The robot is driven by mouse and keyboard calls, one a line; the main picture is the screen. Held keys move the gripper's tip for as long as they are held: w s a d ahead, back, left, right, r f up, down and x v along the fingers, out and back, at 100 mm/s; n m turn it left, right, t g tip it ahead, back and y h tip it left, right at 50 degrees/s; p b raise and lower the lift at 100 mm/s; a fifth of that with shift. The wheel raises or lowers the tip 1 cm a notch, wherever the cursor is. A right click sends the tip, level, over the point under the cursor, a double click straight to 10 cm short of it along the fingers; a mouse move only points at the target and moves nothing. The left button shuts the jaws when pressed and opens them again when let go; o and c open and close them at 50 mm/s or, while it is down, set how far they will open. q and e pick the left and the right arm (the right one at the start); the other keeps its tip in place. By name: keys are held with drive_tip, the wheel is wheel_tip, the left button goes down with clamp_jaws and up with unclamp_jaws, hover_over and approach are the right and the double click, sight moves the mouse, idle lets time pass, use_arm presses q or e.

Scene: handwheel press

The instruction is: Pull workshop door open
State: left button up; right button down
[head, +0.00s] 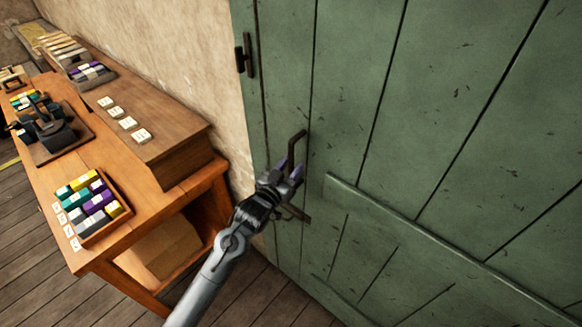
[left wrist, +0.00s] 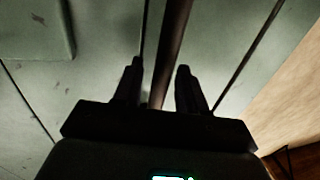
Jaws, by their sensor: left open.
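The green plank workshop door (head: 440,110) fills the right of the head view. It also shows behind the fingers in the left wrist view (left wrist: 100,60). A dark bar handle (head: 298,140) stands upright near the door's left side. My left gripper (head: 287,170) is at the handle, its fingers open. In the left wrist view the handle bar (left wrist: 170,50) runs between the two open fingers (left wrist: 158,80), with gaps visible on both sides. The lower part of the handle is partly hidden by my gripper. My right gripper is not in view.
A dark metal fitting (head: 245,54) sits on the door's upper left edge. A wooden workbench (head: 150,235) stands left of my arm, with a tray of coloured blocks (head: 124,218) and a dark press (head: 48,130). Bare plank floor (head: 30,240) shows at lower left.

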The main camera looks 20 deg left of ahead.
use_arm(q)
clamp_jaws()
idle(0.4)
